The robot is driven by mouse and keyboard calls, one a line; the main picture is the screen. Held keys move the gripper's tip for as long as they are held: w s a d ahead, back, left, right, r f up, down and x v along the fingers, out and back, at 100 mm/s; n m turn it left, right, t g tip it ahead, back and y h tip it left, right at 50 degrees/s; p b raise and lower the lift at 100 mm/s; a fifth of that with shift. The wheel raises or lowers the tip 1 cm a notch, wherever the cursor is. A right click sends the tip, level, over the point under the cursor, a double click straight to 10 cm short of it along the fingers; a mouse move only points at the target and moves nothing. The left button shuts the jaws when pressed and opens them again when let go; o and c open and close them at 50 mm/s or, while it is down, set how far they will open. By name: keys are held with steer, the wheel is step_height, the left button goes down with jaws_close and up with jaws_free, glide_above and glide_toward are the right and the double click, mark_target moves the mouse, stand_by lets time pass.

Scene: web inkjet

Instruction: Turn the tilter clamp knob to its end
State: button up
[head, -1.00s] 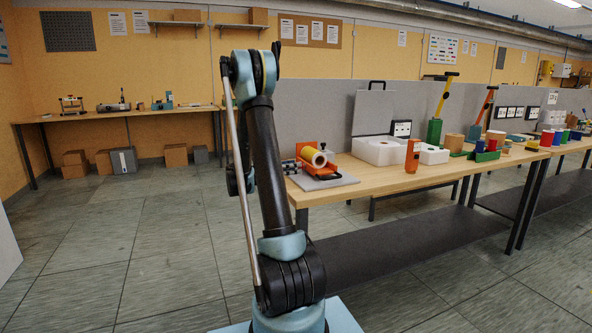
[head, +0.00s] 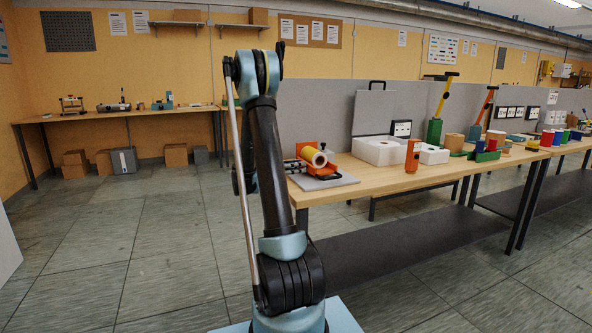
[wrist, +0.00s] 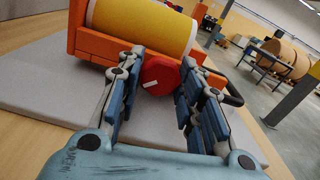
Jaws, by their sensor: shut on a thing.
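The tilter (wrist: 118,48) is an orange cradle holding a yellow roll (wrist: 140,22), on a grey board (wrist: 45,85). Its red clamp knob (wrist: 160,77) faces the wrist camera and has a short white mark on its face. My gripper (wrist: 162,68) is shut on the red knob, with one blue-padded finger on each side of it. In the head view the tilter (head: 327,168) stands at the left end of the wooden bench (head: 400,181); my arm hides my gripper there.
A white open case (head: 376,150) and an orange cylinder (head: 412,156) stand farther right on the bench. A grey partition (head: 310,110) runs behind. In the wrist view, large brown rolls (wrist: 285,55) stand off to the right. The floor (head: 130,250) left of my arm is clear.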

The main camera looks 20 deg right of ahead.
steer(key=shift+m, duration=1.4)
steer(key=o, duration=1.1)
steer(key=a, duration=1.2)
steer(key=shift+s, duration=0.15)
